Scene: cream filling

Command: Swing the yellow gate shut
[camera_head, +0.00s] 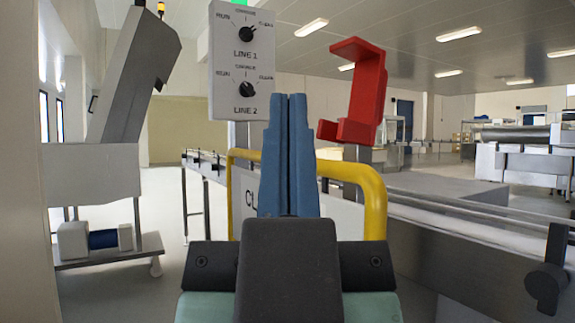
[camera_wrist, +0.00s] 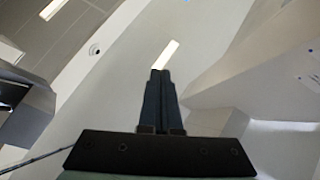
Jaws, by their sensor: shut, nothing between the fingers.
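The yellow gate (camera_head: 375,195) is a rounded tubular frame in the middle of the head view. I cannot tell from this view whether the gripper touches the gate. The wrist view shows the shut fingers (camera_wrist: 160,75) against the ceiling, and no gate is in that view.
A control box (camera_head: 243,62) with LINE 1 and LINE 2 knobs stands behind at upper left. A red bracket (camera_head: 364,90) is at upper right. A conveyor (camera_head: 470,235) runs along the right. A grey machine (camera_head: 130,90) stands at left, with open floor (camera_head: 180,210) beside it.

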